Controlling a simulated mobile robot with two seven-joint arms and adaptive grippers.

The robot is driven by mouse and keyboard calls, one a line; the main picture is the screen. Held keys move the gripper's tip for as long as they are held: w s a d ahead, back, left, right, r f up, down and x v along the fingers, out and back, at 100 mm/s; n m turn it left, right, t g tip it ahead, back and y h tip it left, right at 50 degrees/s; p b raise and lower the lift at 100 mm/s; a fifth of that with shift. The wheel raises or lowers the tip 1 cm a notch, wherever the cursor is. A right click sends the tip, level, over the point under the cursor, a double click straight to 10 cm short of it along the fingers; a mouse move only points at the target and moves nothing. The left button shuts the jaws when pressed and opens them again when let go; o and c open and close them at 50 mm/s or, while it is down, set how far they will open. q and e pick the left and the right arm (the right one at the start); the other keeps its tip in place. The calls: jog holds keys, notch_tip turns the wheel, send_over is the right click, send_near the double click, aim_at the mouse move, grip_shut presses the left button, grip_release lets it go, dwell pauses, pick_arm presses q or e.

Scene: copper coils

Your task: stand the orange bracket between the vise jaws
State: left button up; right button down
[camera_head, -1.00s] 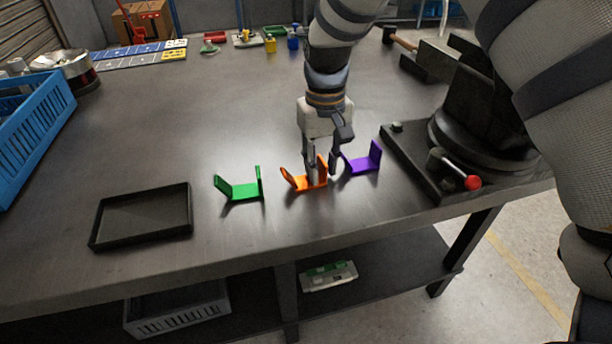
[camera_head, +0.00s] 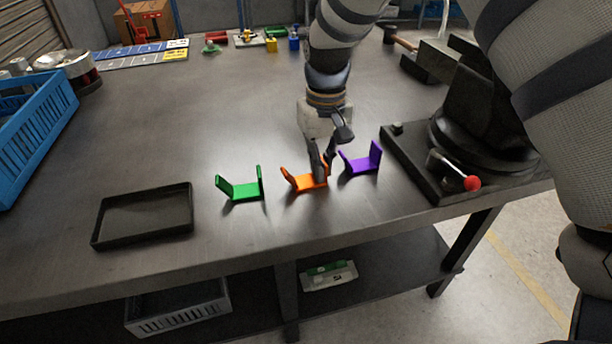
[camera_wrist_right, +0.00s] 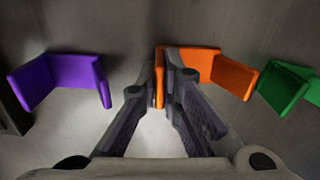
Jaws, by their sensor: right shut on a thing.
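The orange bracket (camera_head: 303,184) rests on the table between a green and a purple bracket, with its flanges up. My right gripper (camera_head: 323,167) reaches down from above and is shut on its right-hand flange. In the right wrist view, the orange bracket (camera_wrist_right: 237,77) has one flange between the fingertips (camera_wrist_right: 168,80); the rest of it extends to the right. The black vise (camera_head: 480,112) stands at the right side of the table, partly hidden by my arm; the gap between its jaws is hard to make out. My left gripper is not in view.
The purple bracket (camera_head: 361,166) stands close to the right of my gripper, and the green bracket (camera_head: 241,192) to the left. A black tray (camera_head: 143,240) lies near the front edge. The vise handle has a red knob (camera_head: 472,183). The middle of the table is clear.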

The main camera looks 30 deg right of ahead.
jog(key=shift+r, duration=0.1)
jog(key=shift+r+p, duration=0.6)
jog(key=shift+r, duration=1.85)
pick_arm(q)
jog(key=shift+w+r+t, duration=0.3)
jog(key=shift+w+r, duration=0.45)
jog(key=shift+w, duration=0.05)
